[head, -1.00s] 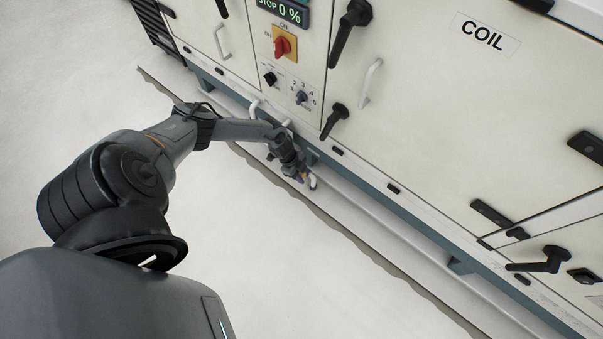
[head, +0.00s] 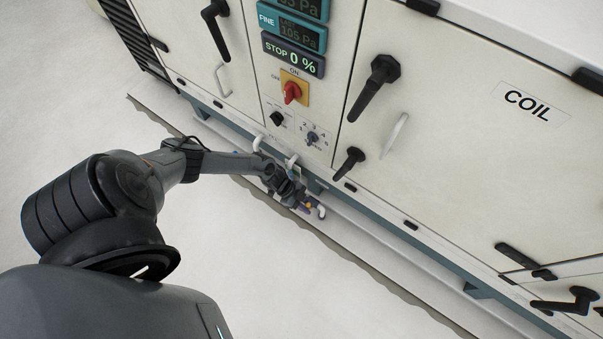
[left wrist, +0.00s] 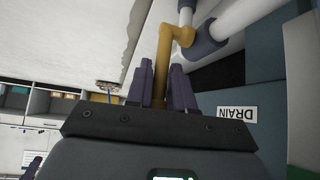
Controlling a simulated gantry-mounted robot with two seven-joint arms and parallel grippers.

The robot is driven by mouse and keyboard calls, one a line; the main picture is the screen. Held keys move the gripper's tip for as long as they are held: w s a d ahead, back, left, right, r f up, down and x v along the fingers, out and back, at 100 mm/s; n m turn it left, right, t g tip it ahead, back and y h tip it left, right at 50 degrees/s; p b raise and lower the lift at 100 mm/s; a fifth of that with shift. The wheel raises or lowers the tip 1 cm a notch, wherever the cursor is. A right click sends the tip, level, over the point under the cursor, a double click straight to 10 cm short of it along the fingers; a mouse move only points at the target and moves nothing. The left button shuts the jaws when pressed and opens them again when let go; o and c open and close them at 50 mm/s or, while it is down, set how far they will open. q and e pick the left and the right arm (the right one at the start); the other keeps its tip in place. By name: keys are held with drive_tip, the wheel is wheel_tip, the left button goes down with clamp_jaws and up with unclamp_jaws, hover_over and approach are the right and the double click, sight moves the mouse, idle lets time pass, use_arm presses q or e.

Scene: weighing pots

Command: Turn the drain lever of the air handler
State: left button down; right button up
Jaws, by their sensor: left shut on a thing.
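The drain lever (left wrist: 164,62) is yellow and shows in the left wrist view, joined at its top to a valve on a white pipe with grey collars (left wrist: 205,40). My left gripper (left wrist: 160,84) has its two purple fingers on either side of the lever, shut on it. A DRAIN label (left wrist: 237,114) is on the blue-grey base to the right. In the head view my left gripper (head: 303,203) is low at the base of the air handler (head: 440,150), beside a white pipe end (head: 321,211). The lever is mostly hidden there. My right gripper is out of view.
Above the gripper are a red and yellow switch (head: 292,92), a small selector knob (head: 312,137) and black door handles (head: 375,86). A blue-grey base rail (head: 400,232) runs along the unit. The pale floor (head: 290,290) in front is clear.

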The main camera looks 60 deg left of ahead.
use_arm(q)
drive_tip(key=shift+w+a+r, duration=0.1)
drive_tip(key=shift+a+r, duration=0.15)
drive_tip(key=shift+w, duration=0.1)
drive_tip(key=shift+d, duration=0.35)
drive_tip(key=c, duration=1.3)
unclamp_jaws()
drive_tip(key=shift+o, duration=0.9)
drive_tip(key=shift+f, duration=0.1)
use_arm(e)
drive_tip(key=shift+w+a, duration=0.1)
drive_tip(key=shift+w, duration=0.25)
